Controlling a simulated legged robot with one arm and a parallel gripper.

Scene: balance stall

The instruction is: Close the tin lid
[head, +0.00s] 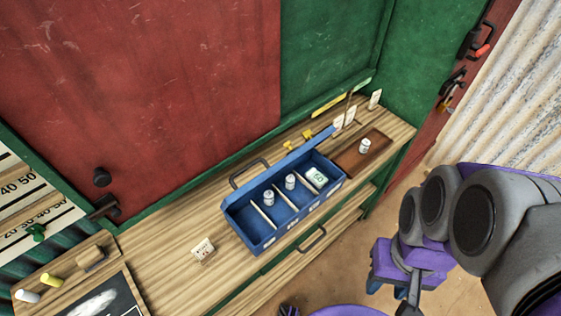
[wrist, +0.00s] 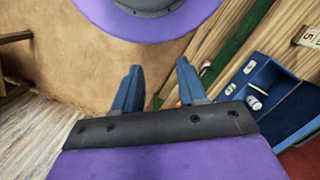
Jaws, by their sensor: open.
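A blue tin (head: 264,241) stands on the wooden counter in the head view. Its blue lid (head: 282,157) is raised along the back edge, with a dark handle (head: 249,173). Inside, dividers make several compartments; two white cylinders (head: 269,198) (head: 290,182) and a white block marked 50 (head: 317,177) sit in separate ones. The tin also shows at the right of the wrist view (wrist: 284,112). My gripper (wrist: 157,75) is open and empty, apart from the tin. In the head view my arm is at the right, off the counter's front, and the fingertips are hard to make out.
A brown tray (head: 375,150) with a white cylinder (head: 364,146) lies right of the tin. A small card (head: 202,249) stands to its left. A chalkboard (head: 97,299) lies at the lower left.

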